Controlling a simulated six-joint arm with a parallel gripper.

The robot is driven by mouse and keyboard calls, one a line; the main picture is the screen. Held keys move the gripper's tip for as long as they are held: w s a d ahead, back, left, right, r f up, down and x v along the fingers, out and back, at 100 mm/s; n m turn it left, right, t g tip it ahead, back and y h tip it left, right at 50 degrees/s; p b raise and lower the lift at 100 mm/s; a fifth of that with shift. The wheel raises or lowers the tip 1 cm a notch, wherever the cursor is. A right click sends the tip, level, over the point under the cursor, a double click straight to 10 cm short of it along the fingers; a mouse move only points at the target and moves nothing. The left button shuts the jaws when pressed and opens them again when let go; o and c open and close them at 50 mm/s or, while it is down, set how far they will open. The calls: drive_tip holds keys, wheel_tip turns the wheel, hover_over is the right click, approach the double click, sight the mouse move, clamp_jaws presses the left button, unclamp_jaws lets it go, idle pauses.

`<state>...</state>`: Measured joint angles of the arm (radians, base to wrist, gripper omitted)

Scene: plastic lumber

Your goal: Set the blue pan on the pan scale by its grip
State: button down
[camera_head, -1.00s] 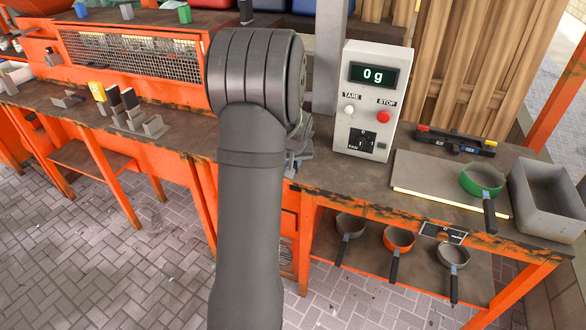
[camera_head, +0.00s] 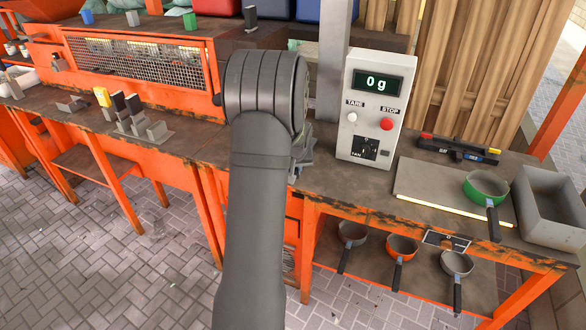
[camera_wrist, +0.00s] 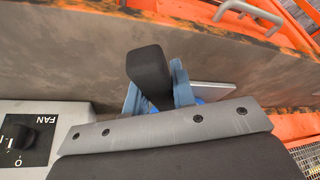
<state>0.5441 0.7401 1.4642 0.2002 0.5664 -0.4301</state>
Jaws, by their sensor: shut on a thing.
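My gripper (camera_wrist: 157,92) is shut on a black grip (camera_wrist: 150,72) in the wrist view; the grip stands up between the two fingers. A small strip of blue (camera_wrist: 199,100) shows beside the fingers, probably part of the blue pan; the rest of the pan is hidden. In the head view my arm hides the gripper and the held pan. A pale control box (camera_head: 372,120) reads 0 g. To its right lies a flat grey plate (camera_head: 430,188), which looks like the scale's plate. A green pan (camera_head: 484,187) sits at the plate's right end.
A grey open bin (camera_head: 550,212) stands right of the plate. A black bar with coloured ends (camera_head: 458,149) lies behind it. Several pans, one orange (camera_head: 402,247), are on the shelf below. The plate's left and middle are clear.

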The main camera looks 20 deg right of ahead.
drive_tip(key=c, duration=1.1)
unclamp_jaws()
drive_tip(key=v, duration=1.7)
drive_tip(key=shift+r, duration=0.25)
drive_tip(key=shift+f, duration=0.1)
drive_tip(key=x, duration=1.7)
drive_tip(key=shift+f, duration=0.15)
drive_tip(key=shift+r, duration=0.35)
